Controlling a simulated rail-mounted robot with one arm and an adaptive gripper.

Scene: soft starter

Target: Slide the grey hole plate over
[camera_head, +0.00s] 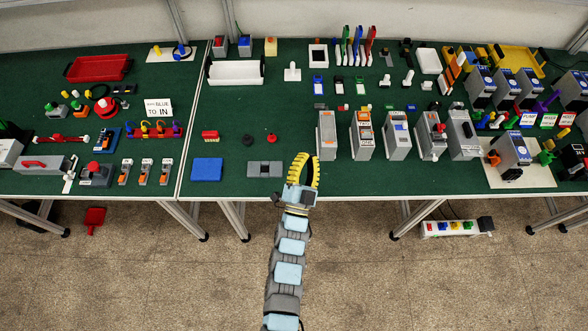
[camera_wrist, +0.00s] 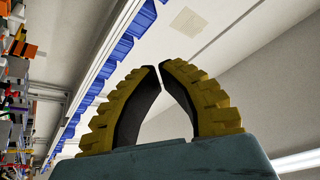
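The grey hole plate (camera_head: 265,169) lies flat near the front edge of the green table, just left of my gripper. It is a small grey rectangle with a darker spot in its middle. My gripper (camera_head: 310,156) has two yellow ribbed fingers and hovers over the front edge of the table, right of the plate and apart from it. In the wrist view my gripper's fingers (camera_wrist: 157,66) arch inward and their tips nearly meet, with nothing between them. The plate does not show in the wrist view.
A blue plate (camera_head: 207,169) lies left of the grey plate. A black knob (camera_head: 247,140) and a red knob (camera_head: 272,138) stand behind it. A tall grey device (camera_head: 326,135) stands close right of my gripper. Green surface is clear between the two plates.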

